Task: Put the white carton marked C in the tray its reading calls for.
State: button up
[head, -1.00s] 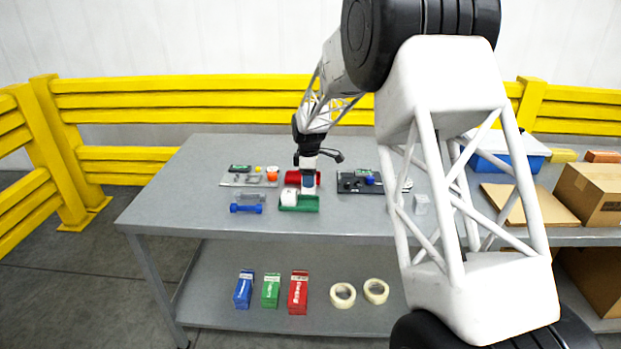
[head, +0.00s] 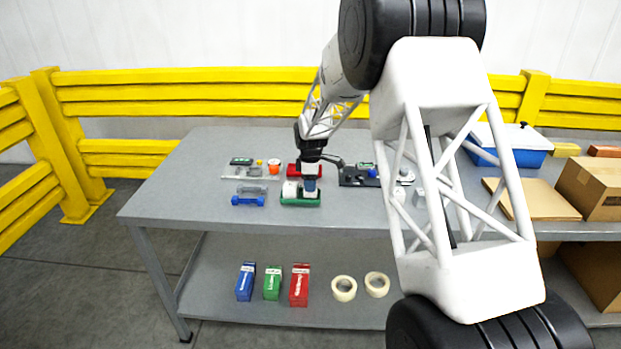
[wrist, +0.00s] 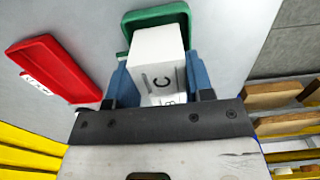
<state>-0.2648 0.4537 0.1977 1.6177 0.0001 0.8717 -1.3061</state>
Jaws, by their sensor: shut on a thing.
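The white carton marked C (wrist: 160,50) is between the two blue fingers of my gripper (wrist: 161,82) in the wrist view. The green tray (wrist: 150,16) is directly behind and below it. In the head view my gripper (head: 310,184) points down at the green tray (head: 299,203), and the white carton (head: 290,191) shows at its left, partly hidden by a finger. My gripper is shut on the carton. I cannot tell whether the carton touches the tray floor. The red tray (wrist: 48,66), with a white label, is beside the green one; it also shows behind my gripper (head: 295,170).
A dark device board (head: 358,178) stands right of the trays. The table's left end is clear.

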jog(key=shift+f, duration=0.7)
jog(key=o, duration=1)
jog(key=shift+r, duration=0.1)
jog(key=shift+r, duration=4.9)
